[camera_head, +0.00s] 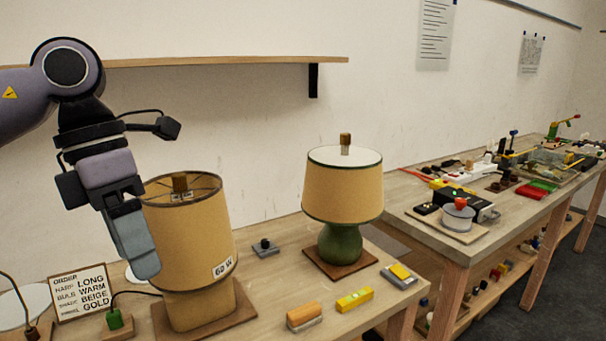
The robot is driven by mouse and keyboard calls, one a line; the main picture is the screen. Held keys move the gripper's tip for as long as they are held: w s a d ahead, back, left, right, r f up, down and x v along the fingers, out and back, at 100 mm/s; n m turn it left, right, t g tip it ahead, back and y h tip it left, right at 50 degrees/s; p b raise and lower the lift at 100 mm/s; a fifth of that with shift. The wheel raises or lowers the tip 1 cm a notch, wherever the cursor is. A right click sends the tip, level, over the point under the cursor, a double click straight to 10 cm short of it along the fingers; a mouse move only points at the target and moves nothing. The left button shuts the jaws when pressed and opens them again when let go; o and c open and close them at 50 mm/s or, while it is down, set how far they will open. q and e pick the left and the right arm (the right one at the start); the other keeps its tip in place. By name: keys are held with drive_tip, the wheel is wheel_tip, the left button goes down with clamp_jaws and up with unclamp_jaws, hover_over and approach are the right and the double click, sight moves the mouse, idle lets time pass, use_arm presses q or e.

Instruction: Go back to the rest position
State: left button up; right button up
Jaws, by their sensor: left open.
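My left gripper (140,262) hangs from the arm that comes in from the left, its fingers pointing down in front of the left side of a beige lamp shade. The gripper is open, with nothing seen between its fingers. The shade belongs to a lamp (205,240) marked "60 W" with a tan base on a wooden board. I cannot tell whether the fingers touch the shade. A second lamp (343,190) with a green base and beige shade stands upright to the right, clear of the gripper. My right gripper is out of view.
An orange-topped block (304,315) and a yellow block (354,299) lie in front. A wall shelf (230,61) runs behind the arm. A cluttered second bench (470,245) stands right.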

use_arm(q)
drive_tip(key=s+d+f+n+g+h, duration=0.2)
drive_tip(key=d+f+h, duration=0.1)
drive_tip(key=d+h, duration=0.6)
drive_tip(key=s+d+f+n+g+h, duration=0.2)
drive_tip(key=d+f+g+h, duration=0.1)
drive_tip(key=d+h, duration=0.65)
drive_tip(key=w+a+f+n+t+y, duration=0.25)
drive_tip(key=f+n+t, duration=0.35)
drive_tip(key=n+t, duration=0.3)
drive_tip(key=w+a+f+n+t+y, duration=0.2)
drive_tip(key=a+f+n+t+y, duration=0.35)
drive_tip(key=n, duration=0.55)
drive_tip(key=w+a+f+n+t+y, duration=0.1)
drive_tip(key=w+f+n+t+y, duration=0.1)
drive_tip(key=f+n+t, duration=0.6)
drive_tip(key=s+a+f+n+g+y, duration=0.3)
drive_tip(key=s+f, duration=0.4)
drive_tip(key=f, duration=0.3)
drive_tip(key=s+a+f+n+g+y, duration=0.3)
drive_tip(key=s+a+f+n+y, duration=0.2)
drive_tip(key=f, duration=0.5)
drive_tip(key=s+a+n, duration=0.2)
drive_tip(key=s, duration=0.1)
drive_tip(key=shift+a+f+n+y, duration=0.15)
drive_tip(key=shift+a+n+y, duration=0.1)
drive_tip(key=shift+n+y, duration=0.15)
